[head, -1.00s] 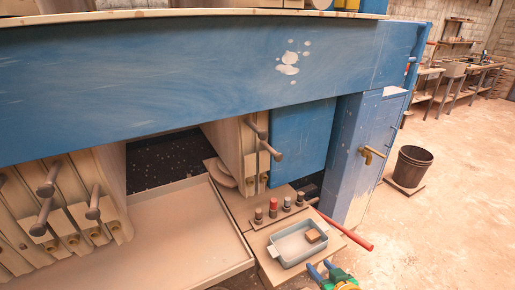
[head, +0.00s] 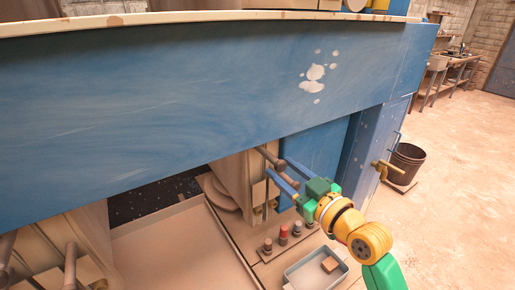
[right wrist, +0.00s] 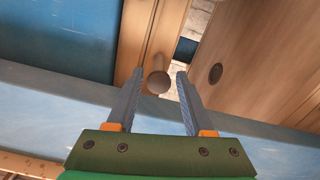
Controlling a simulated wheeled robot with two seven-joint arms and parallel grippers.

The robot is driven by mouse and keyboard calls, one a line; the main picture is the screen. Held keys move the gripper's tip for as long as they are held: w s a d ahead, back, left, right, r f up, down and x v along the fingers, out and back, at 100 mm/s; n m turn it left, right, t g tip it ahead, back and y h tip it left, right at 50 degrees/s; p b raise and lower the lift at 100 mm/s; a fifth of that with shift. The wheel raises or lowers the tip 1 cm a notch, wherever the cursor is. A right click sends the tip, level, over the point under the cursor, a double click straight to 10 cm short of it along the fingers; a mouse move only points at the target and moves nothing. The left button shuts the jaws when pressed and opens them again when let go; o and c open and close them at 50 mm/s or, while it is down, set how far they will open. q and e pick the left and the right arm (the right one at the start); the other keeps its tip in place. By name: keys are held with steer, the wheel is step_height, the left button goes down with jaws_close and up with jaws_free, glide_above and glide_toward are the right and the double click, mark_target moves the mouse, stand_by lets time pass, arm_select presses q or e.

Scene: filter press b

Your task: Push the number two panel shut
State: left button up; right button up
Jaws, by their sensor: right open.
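Pale wooden panels (head: 234,178) with round peg handles stand under the blue beam, beside the blue end block (head: 325,145). More panels (head: 85,232) stand at the lower left, across a dark gap. I cannot read which panel is number two. My right gripper (head: 277,165) is open, its blue fingers at the pegs of the right-hand panels. In the right wrist view, one peg handle (right wrist: 158,82) lies between the open fingertips, in front of a narrow wooden panel (right wrist: 135,42). I cannot tell whether the fingers touch it. My left gripper is not in view.
The wide blue beam (head: 200,90) hangs over the panels. A tray (head: 318,268) with a brown block and several red and dark knobs (head: 283,235) sit below my right gripper. A black bucket (head: 406,163) stands on open floor at right.

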mark_target(270, 154)
steer(key=shift+r, duration=0.3)
steer(key=shift+w+a+r+p, duration=0.25)
steer(key=shift+w+a+p, duration=0.15)
steer(key=shift+w+p, duration=0.15)
steer(key=x, duration=0.4)
steer(key=shift+w+a+f, duration=0.15)
steer(key=shift+f, duration=0.2)
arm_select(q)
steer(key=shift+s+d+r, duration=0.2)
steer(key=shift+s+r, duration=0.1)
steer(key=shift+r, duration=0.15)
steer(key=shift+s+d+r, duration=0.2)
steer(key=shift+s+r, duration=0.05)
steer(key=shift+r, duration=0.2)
arm_select(e)
steer(key=shift+r, duration=0.1)
jaws_close()
